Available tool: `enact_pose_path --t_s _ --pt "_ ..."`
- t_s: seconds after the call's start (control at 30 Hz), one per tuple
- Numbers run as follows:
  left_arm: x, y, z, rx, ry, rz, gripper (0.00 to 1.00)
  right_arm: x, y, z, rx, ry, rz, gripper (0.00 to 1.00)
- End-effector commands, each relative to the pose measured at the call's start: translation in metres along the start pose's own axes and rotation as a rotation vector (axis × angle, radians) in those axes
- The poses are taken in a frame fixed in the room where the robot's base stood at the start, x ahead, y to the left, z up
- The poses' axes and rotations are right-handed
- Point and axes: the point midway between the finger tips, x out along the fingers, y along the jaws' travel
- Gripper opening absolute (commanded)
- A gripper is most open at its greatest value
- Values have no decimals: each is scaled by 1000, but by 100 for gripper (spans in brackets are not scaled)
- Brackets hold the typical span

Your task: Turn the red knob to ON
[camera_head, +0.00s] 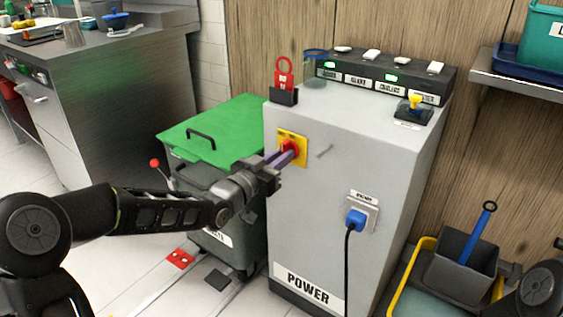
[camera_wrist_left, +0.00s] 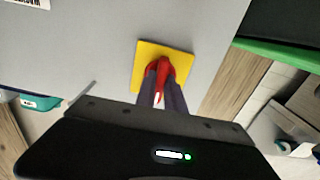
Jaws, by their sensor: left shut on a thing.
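The red knob (camera_head: 290,146) sits on a yellow square plate (camera_head: 301,158) on the front face of the grey power cabinet (camera_head: 330,205). My left gripper (camera_head: 285,157) reaches in from the left and is shut on the knob. In the left wrist view the red knob (camera_wrist_left: 163,80) shows between the two fingers (camera_wrist_left: 161,92), in front of the yellow plate (camera_wrist_left: 178,61). The fingers hide part of the knob and plate, and I cannot read any ON or OFF marking. At the right edge, part of my right arm shows; its gripper is not clearly visible.
A green-lidded bin (camera_head: 215,130) stands left of the cabinet, close to my left arm. A blue plug (camera_head: 355,219) with a black cable is on the cabinet front. A red padlock tag (camera_head: 284,78) and a labelled switch box (camera_head: 380,78) are on top. A grey bucket (camera_head: 463,262) stands at right.

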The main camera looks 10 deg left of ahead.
Motion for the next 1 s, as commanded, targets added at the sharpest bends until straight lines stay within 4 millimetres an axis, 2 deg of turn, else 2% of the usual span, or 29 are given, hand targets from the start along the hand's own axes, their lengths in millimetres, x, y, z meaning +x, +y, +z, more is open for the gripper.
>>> enact_pose_path --t_s 0.57,0.6,0.8,1.0 --pt "0 -1 0 43 -1 -2 0 4 1 0 0 2 0 36" --pt "0 -1 0 43 -1 -1 17 4 1 0 0 2 0 36" --pt "0 -1 0 42 -1 -1 33 4 1 0 0 2 0 36" --pt "0 0 0 41 -1 0 35 4 1 0 0 1 0 36"
